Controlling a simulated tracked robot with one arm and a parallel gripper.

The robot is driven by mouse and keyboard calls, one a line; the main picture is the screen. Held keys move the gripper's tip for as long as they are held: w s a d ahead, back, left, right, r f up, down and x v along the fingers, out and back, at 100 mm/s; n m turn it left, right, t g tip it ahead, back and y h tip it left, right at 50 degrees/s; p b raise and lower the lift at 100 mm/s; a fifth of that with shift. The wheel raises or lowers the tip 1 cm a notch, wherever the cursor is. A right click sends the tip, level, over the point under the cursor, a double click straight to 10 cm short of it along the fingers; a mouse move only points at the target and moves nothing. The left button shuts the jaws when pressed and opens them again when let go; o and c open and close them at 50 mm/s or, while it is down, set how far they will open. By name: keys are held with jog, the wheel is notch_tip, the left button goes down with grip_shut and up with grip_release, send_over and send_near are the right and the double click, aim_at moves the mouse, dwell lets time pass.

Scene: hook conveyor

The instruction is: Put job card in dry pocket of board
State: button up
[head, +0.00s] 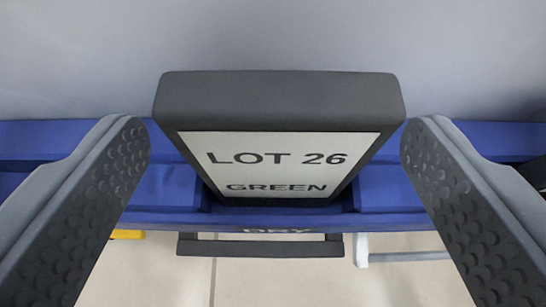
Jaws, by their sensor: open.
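The job card (262,160) is a thick dark-framed block with a pale face reading "LOT 26 GREEN". It stands in a pocket of the blue board (165,190), and its lower end is hidden behind the pocket's front edge. A label reading "DRY" (277,231) is on that front edge, directly below the card. My gripper (275,145) is open, with one finger on each side of the card and a visible gap between each finger and the card.
A grey wall or panel (280,35) fills the background behind the card. A dark bar frame (260,248) hangs below the board over a tiled floor (300,285). A yellow piece (127,234) and a pale bracket (362,250) show beneath the board. A dark object edges in at far right.

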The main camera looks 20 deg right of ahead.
jog(key=v, duration=0.9)
jog(key=shift+s, duration=0.15)
jog(key=a+r+n+t+y, duration=0.1)
jog(key=a+r+y, duration=0.15)
jog(key=r, duration=0.95)
jog(key=a+r+n+t+y, duration=0.1)
jog(key=a+r+y, duration=0.15)
jog(key=r, duration=1.05)
jog(key=s+d+r+t, duration=0.1)
jog(key=s+d+r, duration=0.3)
jog(key=s+r, duration=0.3)
jog(key=s+d+r+n+h, duration=0.1)
jog(key=s+d+r, duration=0.3)
jog(key=r, duration=1.2)
jog(key=s, duration=0.3)
jog(key=shift+s+n+t, duration=0.3)
jog(key=shift+s+t, duration=0.1)
